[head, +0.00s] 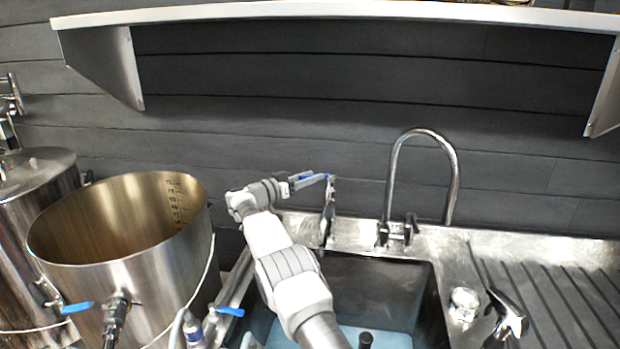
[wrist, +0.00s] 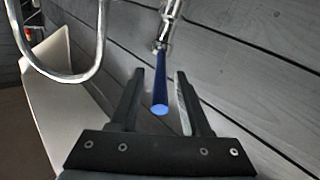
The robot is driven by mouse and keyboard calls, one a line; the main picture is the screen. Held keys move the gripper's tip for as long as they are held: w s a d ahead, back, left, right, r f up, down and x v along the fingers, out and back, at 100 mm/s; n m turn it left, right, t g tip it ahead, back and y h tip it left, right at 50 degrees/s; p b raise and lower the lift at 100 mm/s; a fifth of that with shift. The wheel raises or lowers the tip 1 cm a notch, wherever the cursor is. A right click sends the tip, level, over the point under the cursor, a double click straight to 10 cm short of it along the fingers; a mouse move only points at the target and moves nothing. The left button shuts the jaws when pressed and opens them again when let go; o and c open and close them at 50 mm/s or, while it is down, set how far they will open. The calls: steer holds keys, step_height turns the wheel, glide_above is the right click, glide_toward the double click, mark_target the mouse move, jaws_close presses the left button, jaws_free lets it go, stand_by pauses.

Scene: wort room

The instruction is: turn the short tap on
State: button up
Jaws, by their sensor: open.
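The short tap (head: 328,212) stands at the back left of the sink, a slim metal body with a blue lever at its top. In the wrist view the blue lever (wrist: 161,85) points toward my gripper, with its rounded end between the two fingers. My gripper (head: 312,180) is open beside the tap's top, coming from the left. In the wrist view my gripper (wrist: 160,75) shows a gap on both sides of the lever; I see no clear contact. My gripper partly hides the lever in the head view.
A tall gooseneck tap (head: 455,165) stands right of the short tap. A steel sink (head: 425,300) lies below, with a ribbed drainboard (head: 560,290) at right. A large open kettle (head: 130,285) with a blue-handled valve (head: 76,308) stands left. A shelf (head: 350,12) spans above.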

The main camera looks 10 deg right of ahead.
steer(key=shift+s+a, duration=0.1)
steer(key=shift+a, duration=0.05)
steer(key=v, duration=1.1)
steer(key=shift+s+a, duration=0.15)
steer(key=shift+a, duration=0.15)
steer(key=shift+c, duration=0.2)
